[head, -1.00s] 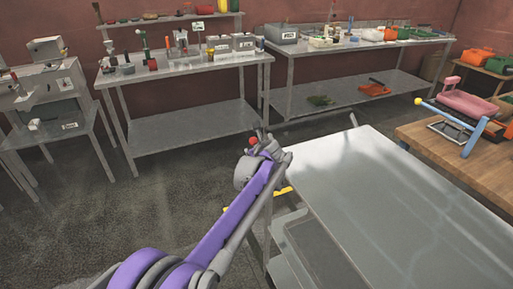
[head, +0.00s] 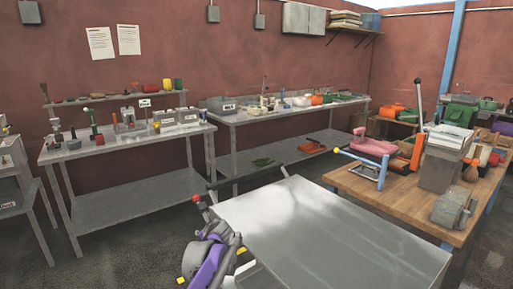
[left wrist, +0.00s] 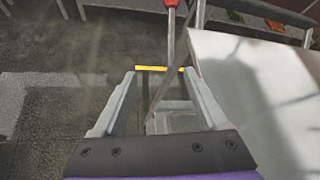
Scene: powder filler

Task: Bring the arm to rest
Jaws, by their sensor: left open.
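My left arm, purple and grey, comes in at the bottom of the head view, and its gripper (head: 218,236) is beside the left edge of the bare metal table (head: 330,230). In the left wrist view the two grey fingers of the left gripper (left wrist: 158,88) are spread wide with nothing between them. Past the fingers are the floor, a yellow bar (left wrist: 160,68) and a metal rod with a red grip (left wrist: 171,4). I cannot tell whether the gripper touches the rod or table. My right gripper is not in view.
The table edge is close to the right of the left gripper. A wooden bench (head: 410,200) with tools stands at the right. Metal benches (head: 125,145) with bottles and boxes line the back wall. Open floor (head: 120,255) lies to the left of the table.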

